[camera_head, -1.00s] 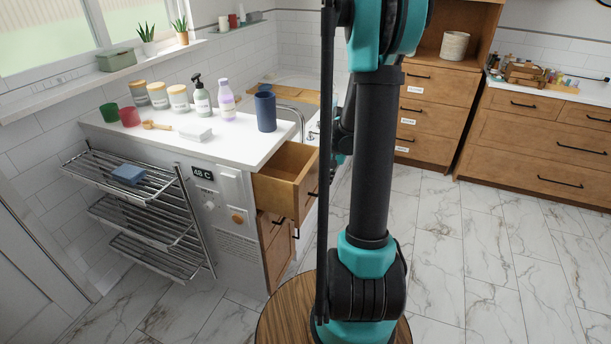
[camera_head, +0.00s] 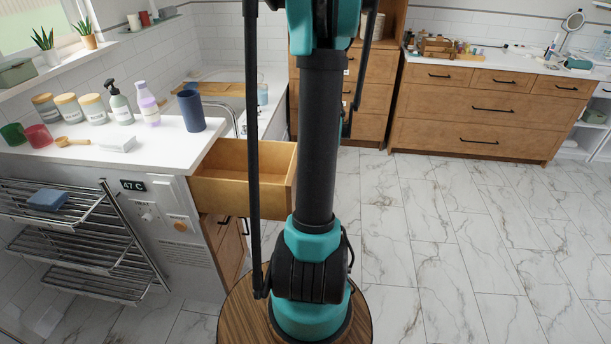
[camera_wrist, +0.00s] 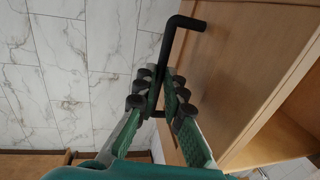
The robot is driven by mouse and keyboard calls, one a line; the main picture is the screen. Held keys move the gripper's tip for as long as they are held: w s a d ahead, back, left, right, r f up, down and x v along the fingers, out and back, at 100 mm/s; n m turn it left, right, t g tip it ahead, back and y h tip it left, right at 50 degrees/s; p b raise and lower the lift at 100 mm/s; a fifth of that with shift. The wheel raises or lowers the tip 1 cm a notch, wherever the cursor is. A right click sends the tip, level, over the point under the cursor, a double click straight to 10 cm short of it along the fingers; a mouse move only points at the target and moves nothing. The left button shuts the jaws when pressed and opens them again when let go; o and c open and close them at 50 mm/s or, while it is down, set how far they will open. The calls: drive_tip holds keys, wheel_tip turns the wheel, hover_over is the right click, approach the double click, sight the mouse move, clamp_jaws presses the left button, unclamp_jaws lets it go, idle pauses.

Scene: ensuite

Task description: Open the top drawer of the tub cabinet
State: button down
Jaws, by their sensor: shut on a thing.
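The tub cabinet (camera_head: 180,262) stands left of my arm, under a white counter. Its top drawer (camera_head: 232,193) is pulled well out, and its empty wooden inside shows. In the wrist view the drawer front (camera_wrist: 228,75) fills the right side, with a black bar handle (camera_wrist: 170,55) on it. My gripper (camera_wrist: 160,100) is shut on the handle, with green fingers on both sides of the bar. In the head view my arm hides the gripper and the handle.
The white counter (camera_head: 75,155) holds bottles, jars, cups and a blue tumbler (camera_head: 191,110). A metal towel rack (camera_head: 75,235) juts out at left. Wooden drawer units (camera_head: 480,115) stand at the back right. The marble floor (camera_head: 450,240) on the right is clear.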

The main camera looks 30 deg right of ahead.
drive_tip(key=c, duration=1.6)
unclamp_jaws()
drive_tip(key=shift+r, duration=0.15)
wheel_tip(320, 180, up, 12)
drive_tip(key=s+d, duration=0.1)
drive_tip(key=d, duration=0.1)
drive_tip(key=shift+s+f, duration=0.15)
drive_tip(key=shift+f, duration=0.1)
